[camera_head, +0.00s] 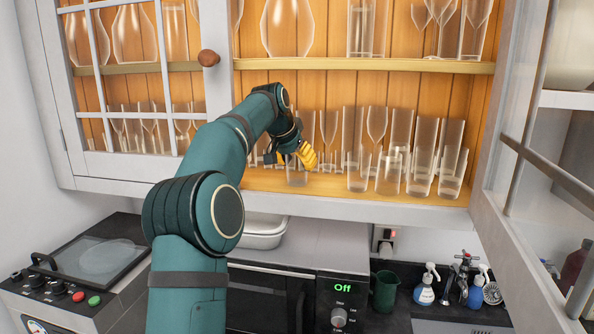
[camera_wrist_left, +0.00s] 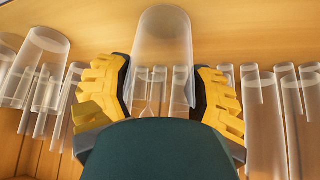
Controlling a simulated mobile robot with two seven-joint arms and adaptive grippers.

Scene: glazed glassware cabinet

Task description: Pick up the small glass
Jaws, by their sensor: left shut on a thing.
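The small glass (camera_head: 297,177) is a clear tumbler near the front edge of the cabinet's lower shelf. My left gripper (camera_head: 302,157) has yellow fingers and reaches into the open cabinet at this glass. In the left wrist view, the glass (camera_wrist_left: 161,45) stands between the two yellow fingers of the left gripper (camera_wrist_left: 162,92), which are shut on it. Part of the glass is hidden behind the fingers and the dark palm. I cannot tell whether the glass touches the shelf. My right gripper is not in view.
Several tall glasses (camera_head: 401,130) and short tumblers (camera_head: 389,176) stand to the right on the lower shelf (camera_head: 330,186). An upper shelf (camera_head: 400,65) holds more glassware. The cabinet's right door (camera_head: 545,190) stands open. A dark green mug (camera_head: 385,291) stands on the counter below.

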